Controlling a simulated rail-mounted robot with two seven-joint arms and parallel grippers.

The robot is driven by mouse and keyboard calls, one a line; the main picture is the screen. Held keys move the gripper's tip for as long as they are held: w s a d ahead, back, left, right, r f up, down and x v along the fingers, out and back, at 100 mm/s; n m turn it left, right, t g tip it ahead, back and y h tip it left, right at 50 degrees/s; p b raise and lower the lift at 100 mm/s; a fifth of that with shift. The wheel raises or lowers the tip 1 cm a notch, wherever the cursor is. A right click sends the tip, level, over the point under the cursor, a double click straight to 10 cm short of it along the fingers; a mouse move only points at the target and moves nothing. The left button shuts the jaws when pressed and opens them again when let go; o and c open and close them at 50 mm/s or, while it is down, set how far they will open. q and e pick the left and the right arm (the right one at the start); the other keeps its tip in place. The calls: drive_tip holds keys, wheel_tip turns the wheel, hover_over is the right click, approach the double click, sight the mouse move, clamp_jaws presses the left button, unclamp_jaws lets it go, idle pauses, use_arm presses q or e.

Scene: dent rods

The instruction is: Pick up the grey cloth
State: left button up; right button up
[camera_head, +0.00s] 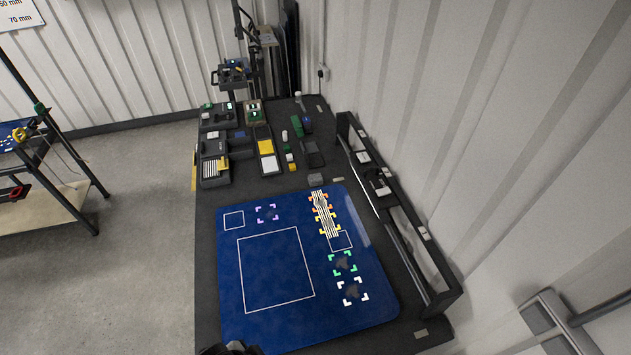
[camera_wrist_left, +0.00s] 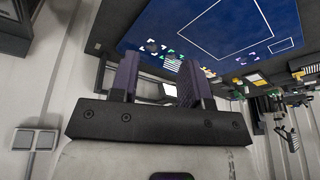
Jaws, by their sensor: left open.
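A small grey folded piece that looks like the grey cloth (camera_head: 316,180) lies on the dark bench top at the far edge of the blue mat (camera_head: 275,328). It is too small to be sure of its material. My left gripper (camera_wrist_left: 157,76) shows in the left wrist view, with its two purple-grey fingers apart and nothing seen between them. It is away from the grey piece, with the blue mat (camera_wrist_left: 215,50) beyond its fingers. My right gripper is in neither view.
A black-and-white striped piece (camera_head: 325,214) lies on the mat's right side, near coloured corner marks. Dark trays (camera_head: 215,170) and several small parts fill the bench's far end. A long black rack (camera_head: 400,220) stands along the right edge. The mat's left and middle are clear.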

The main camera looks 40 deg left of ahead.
use_arm(q)
drive_tip(key=o, duration=0.8)
drive_tip(key=shift+c, duration=0.2)
drive_tip(key=o, duration=0.3)
drive_tip(key=shift+d, duration=0.2)
